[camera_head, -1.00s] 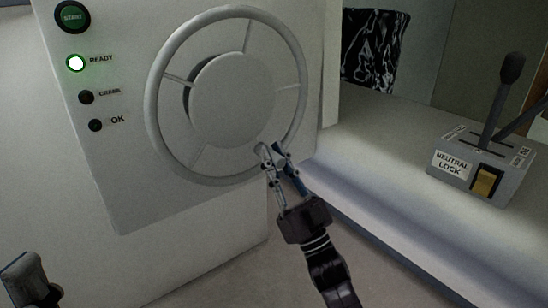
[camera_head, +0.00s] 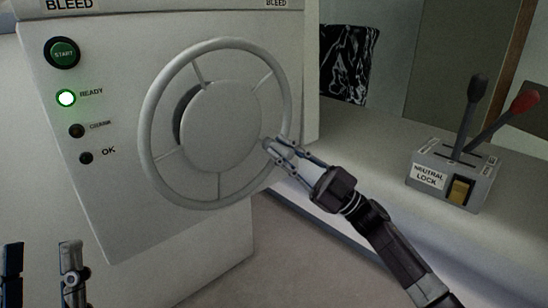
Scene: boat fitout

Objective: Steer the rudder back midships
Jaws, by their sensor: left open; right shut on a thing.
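A grey wheel (camera_head: 152,165) with a large round hub (camera_head: 218,125) and several thin spokes is mounted on the front of a pale panel. My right gripper (camera_head: 274,147) is at the wheel's lower right, shut on a part there, which looks like a spoke or small knob beside the rim; the fingers partly hide it. My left gripper (camera_head: 40,272) is at the lower left corner, open and empty, apart from the panel and wheel. No rudder or rudder indicator shows clearly.
The panel has a START button (camera_head: 62,53), a lit green READY lamp (camera_head: 66,98) and dark CRANK and OK lamps. At right, a lever box (camera_head: 452,178) marked NEUTRAL LOCK carries a black lever and a red-knobbed lever on a pale ledge.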

